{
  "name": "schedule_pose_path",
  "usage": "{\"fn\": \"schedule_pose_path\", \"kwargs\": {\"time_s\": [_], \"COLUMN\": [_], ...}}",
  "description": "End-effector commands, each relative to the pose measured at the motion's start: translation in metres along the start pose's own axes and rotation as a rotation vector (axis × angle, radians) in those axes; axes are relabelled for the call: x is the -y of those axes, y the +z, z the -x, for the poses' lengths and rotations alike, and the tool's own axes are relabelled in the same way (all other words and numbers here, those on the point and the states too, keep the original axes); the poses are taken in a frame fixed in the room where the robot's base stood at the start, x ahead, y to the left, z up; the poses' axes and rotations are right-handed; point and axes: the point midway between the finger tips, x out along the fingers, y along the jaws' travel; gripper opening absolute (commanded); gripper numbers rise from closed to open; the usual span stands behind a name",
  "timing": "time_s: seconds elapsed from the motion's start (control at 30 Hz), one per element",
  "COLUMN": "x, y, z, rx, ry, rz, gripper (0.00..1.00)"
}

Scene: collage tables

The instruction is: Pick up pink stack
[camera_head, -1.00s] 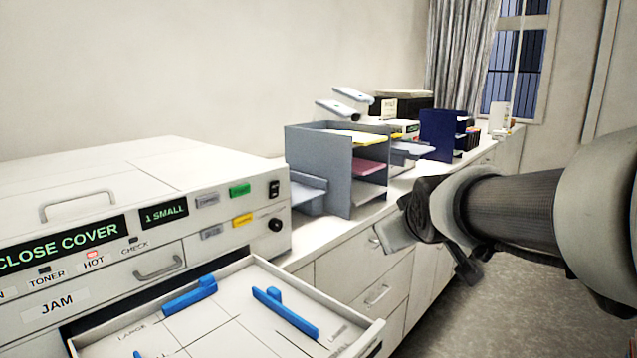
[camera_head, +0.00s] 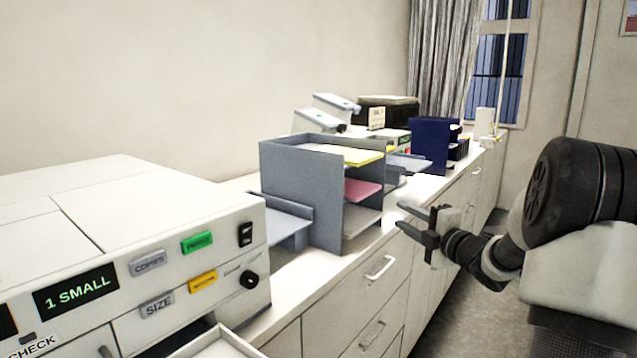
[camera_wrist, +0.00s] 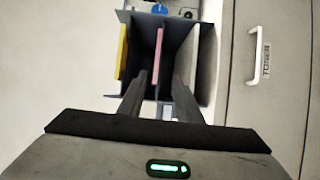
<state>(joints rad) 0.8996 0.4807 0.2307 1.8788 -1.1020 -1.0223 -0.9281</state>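The pink stack (camera_head: 362,190) lies on the middle shelf of a grey paper organizer (camera_head: 300,190) on the counter. The organizer's open side faces right, toward my gripper (camera_head: 412,220). My gripper is open and empty, to the right of the organizer and apart from it. In the wrist view the pink stack (camera_wrist: 158,55) shows as a narrow upright strip beyond and between the two fingers of my gripper (camera_wrist: 158,88). The back part of the stack is hidden inside the organizer.
A yellow stack (camera_head: 362,156) lies on the shelf above and a white stack (camera_head: 360,220) below. A copier (camera_head: 150,250) stands at the near left. A blue organizer (camera_head: 430,145) stands farther back. Drawers with handles (camera_head: 380,267) line the counter front.

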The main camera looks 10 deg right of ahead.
Motion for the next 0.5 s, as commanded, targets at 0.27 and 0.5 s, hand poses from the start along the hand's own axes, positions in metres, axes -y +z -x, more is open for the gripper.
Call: {"fn": "schedule_pose_path", "kwargs": {"time_s": [0.27,0.5], "x": [0.003,0.003], "y": [0.001,-0.001], "z": [-0.030,-0.083], "rx": [-0.027,-0.026], "ry": [0.012,0.012], "rz": [0.021,0.019], "gripper": [0.31,0.31]}}
